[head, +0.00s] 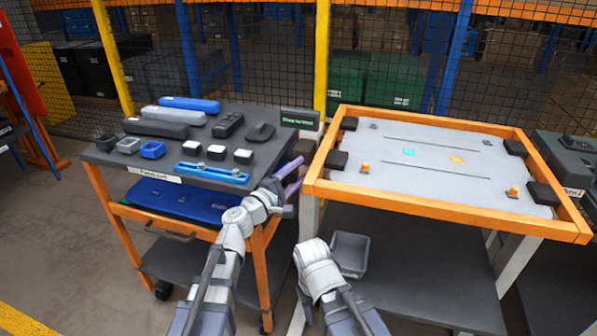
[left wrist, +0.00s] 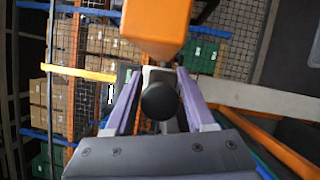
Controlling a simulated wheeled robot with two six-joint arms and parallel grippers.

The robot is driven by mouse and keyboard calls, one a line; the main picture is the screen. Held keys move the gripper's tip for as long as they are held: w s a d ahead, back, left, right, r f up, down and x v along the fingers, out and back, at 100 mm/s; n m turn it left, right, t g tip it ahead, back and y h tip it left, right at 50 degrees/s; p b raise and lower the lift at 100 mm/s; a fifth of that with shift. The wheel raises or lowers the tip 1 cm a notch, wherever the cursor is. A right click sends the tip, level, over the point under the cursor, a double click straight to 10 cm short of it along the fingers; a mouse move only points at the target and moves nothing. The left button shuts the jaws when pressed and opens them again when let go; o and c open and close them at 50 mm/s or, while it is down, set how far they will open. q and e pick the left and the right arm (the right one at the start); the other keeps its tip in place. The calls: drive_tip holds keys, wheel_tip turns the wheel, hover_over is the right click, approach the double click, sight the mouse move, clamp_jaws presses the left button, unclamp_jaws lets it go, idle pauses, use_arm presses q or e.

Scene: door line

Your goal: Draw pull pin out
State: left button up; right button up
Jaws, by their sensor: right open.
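My left gripper (head: 291,180) is between the dark cart and the orange-framed table, its two purple fingers apart. In the left wrist view, its fingers (left wrist: 160,90) lie on either side of a round black knob (left wrist: 159,102), probably the pull pin's head. A pale grey part shows behind the knob, just below an orange block (left wrist: 157,25). I cannot tell whether the fingers touch the knob. The pin's shaft is hidden, and I cannot make the pin out in the head view. My right arm shows at the bottom centre, but its fingers are not visible.
The cart top (head: 110,155) holds several cases, small bins and a blue rail (head: 212,172). The orange-framed table (head: 450,207) stands to the right, with a grey bin (head: 350,253) low beside my right arm. A mesh fence (head: 270,60) stands behind.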

use_arm(q)
drive_tip(key=o, duration=0.3)
drive_tip(key=v, duration=0.8)
drive_tip(key=shift+b, duration=0.35)
drive_tip(key=shift+w, duration=0.1)
